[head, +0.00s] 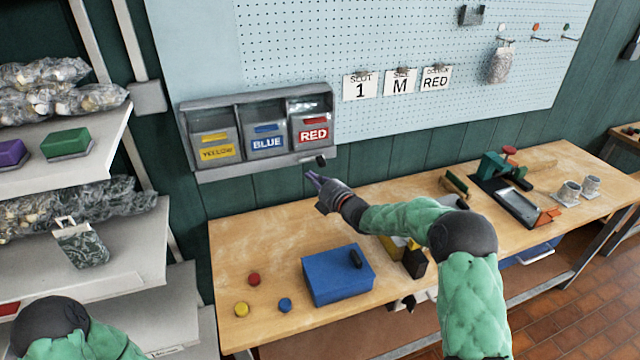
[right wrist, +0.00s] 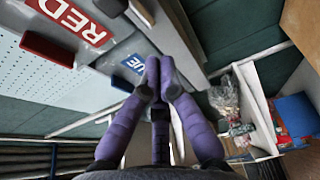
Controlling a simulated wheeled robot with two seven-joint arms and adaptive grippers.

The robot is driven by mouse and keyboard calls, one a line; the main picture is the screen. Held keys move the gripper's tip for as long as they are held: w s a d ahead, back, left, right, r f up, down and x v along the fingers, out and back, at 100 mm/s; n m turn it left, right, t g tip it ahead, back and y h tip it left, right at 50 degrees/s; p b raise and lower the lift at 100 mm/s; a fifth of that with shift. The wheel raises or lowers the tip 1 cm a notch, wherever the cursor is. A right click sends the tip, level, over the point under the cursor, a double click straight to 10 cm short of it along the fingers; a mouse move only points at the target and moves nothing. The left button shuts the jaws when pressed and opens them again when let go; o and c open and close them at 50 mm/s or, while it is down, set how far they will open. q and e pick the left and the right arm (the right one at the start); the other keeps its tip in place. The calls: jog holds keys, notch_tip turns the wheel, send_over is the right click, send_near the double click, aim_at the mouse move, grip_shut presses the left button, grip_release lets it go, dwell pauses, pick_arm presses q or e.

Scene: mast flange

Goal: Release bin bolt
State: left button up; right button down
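A grey wall rack (head: 258,165) holds three bins labelled yellow (head: 216,150), blue (head: 266,142) and red (head: 313,130). A small dark knob (head: 320,160), which looks like the bolt, sits at the rack's lower rail under the red bin; it also shows at the top of the right wrist view (right wrist: 113,7). My right gripper (head: 311,178) is just below and left of the knob, seemingly apart from it. In the right wrist view its purple fingertips (right wrist: 160,68) are together, with nothing visible between them. My left gripper is out of view.
A wooden workbench (head: 240,270) runs below the rack. On it are a blue box (head: 338,276), red, yellow and blue discs (head: 253,279), a green fixture (head: 500,165) and two cups (head: 580,188). Shelves (head: 120,240) with bags stand at left. A pegboard (head: 400,60) hangs above.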

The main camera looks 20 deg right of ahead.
aim_at(306, 161)
jog(key=w, duration=0.2)
jog(key=w+d, duration=0.1)
jog(key=w, duration=0.1)
jog(key=shift+w+d, duration=0.15)
jog(key=shift+w, duration=0.1)
jog(key=shift+d, duration=0.5)
jog(key=d, duration=0.4)
jog(key=shift+d+r, duration=0.1)
jog(key=shift+d, duration=0.2)
jog(key=shift+b, duration=0.3)
